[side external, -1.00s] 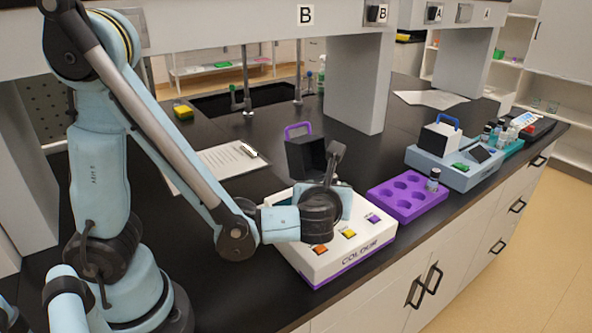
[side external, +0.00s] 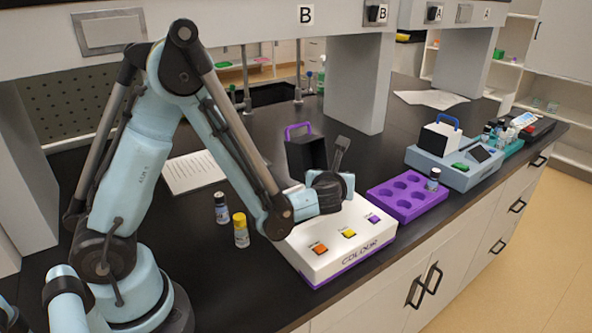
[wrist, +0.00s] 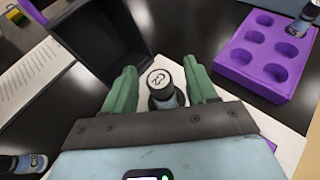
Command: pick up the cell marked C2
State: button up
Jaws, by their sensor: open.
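The cell marked C2 (wrist: 161,80) has a pale cap with the letters facing the camera in the wrist view. It stands upright at the white surface of the COLOUR instrument (side external: 340,238), and how deep it sits I cannot tell. My gripper (wrist: 161,67) is open, with one green finger to each side of the cell. Whether a finger touches it is unclear. In the side view the cell and fingers are hidden behind my wrist.
The instrument's black lid (side external: 306,153) with a purple handle stands open behind. A purple rack (side external: 402,207) holding one vial (side external: 433,180) is to the right. A yellow-capped vial (side external: 241,231) and a dark-capped vial (side external: 221,208) stand left. A blue-grey instrument (side external: 452,168) is farther right.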

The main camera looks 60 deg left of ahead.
jog(key=shift+w+a, duration=0.1)
jog(key=c, duration=1.1)
jog(key=shift+o, duration=0.2)
